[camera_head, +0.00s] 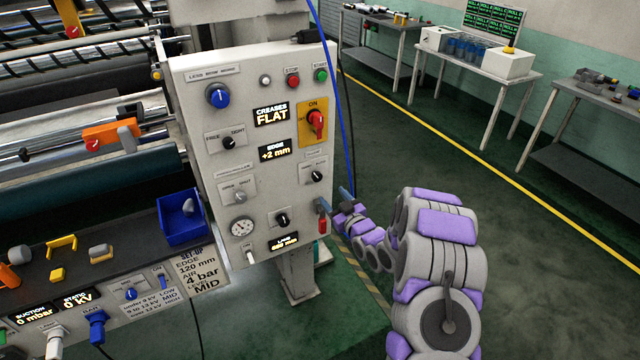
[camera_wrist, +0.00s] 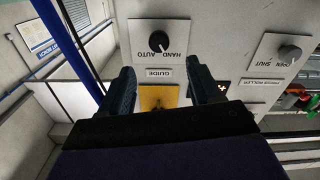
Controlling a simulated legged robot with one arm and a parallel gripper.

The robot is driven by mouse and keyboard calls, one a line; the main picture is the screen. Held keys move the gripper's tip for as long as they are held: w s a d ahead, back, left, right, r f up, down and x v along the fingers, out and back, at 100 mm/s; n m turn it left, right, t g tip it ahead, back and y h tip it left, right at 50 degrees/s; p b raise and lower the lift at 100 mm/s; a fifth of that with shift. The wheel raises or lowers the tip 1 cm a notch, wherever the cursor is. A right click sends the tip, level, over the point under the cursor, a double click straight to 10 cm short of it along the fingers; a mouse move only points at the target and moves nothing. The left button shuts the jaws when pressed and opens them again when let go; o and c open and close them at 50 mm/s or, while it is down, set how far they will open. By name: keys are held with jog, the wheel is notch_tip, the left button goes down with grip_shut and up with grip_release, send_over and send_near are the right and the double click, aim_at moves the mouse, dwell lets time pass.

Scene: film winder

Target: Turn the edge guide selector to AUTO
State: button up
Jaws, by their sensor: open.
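The edge guide selector is a black round knob (camera_head: 317,176) at the lower right of the white control panel in the head view. In the wrist view the knob (camera_wrist: 158,41) shows upside down, with HAND and AUTO printed beside it and a GUIDE label below. Its white mark seems to point toward HAND, but it is small. My gripper (camera_head: 336,201) is just below and right of the knob in the head view. In the wrist view its two dark fingers (camera_wrist: 164,82) are spread and empty, and the knob is beyond their tips, untouched.
A press roller knob (camera_wrist: 290,53) sits to the right in the wrist view. The yellow plate with a red ON switch (camera_head: 316,123) is above the selector. A blue cable (camera_head: 335,80) hangs along the panel's right edge. Open floor lies to the right.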

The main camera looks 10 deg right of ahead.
aim_at(318, 179)
jog(key=b+x, duration=0.1)
jog(key=x, duration=0.7)
jog(key=shift+w+f, duration=0.15)
jog(key=shift+w, duration=0.2)
jog(key=shift+w+a+b, duration=0.2)
jog(key=shift+w+b, duration=0.1)
jog(key=shift+w, duration=0.25)
jog(key=c, duration=1)
